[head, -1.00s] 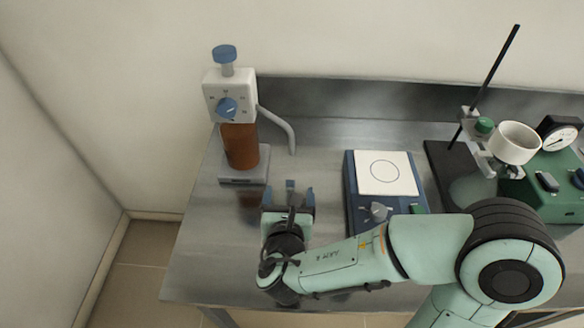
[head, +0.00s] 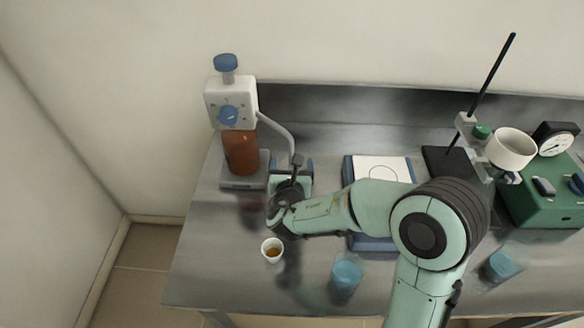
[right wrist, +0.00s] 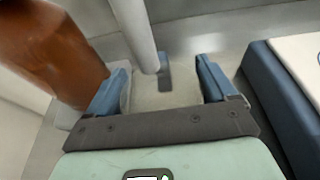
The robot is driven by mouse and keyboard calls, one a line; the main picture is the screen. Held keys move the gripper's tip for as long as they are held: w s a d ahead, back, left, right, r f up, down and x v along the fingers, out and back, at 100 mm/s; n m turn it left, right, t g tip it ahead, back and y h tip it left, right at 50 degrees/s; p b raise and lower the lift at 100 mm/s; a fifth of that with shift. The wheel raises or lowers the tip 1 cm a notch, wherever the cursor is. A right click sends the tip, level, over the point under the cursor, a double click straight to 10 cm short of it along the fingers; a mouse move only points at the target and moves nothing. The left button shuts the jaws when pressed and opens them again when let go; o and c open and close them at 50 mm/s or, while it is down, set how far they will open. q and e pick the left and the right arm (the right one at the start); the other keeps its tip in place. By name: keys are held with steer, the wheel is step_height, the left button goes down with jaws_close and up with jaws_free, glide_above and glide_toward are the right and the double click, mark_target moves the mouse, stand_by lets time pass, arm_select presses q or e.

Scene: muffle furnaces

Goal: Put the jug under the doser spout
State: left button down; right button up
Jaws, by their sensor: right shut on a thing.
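The doser (head: 231,103) is a white box with blue knobs on a brown bottle (head: 241,152), standing at the back left of the bench. Its grey spout (head: 277,131) bends out to the right and down. My right gripper (head: 292,175) is beneath the spout end. In the right wrist view its blue fingers (right wrist: 163,90) stand apart on either side of a pale, see-through jug (right wrist: 160,98), and they hold it. The spout (right wrist: 141,38) comes down at the jug in that view; I cannot tell the gap. In the head view the gripper mostly hides the jug. My left gripper is out of view.
A hotplate (head: 378,168) stands right of the gripper. A small white cup (head: 272,250) and a beaker of blue liquid (head: 346,276) stand near the front; another blue beaker (head: 502,264) is farther right. A stand rod (head: 490,85) and green device (head: 545,200) fill the right.

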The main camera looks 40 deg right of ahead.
steer(key=shift+f, duration=0.6)
steer(key=shift+f+b, duration=0.25)
steer(key=shift+b, duration=0.15)
steer(key=o, duration=1)
steer(key=shift+c, duration=0.2)
steer(key=shift+r, duration=0.1)
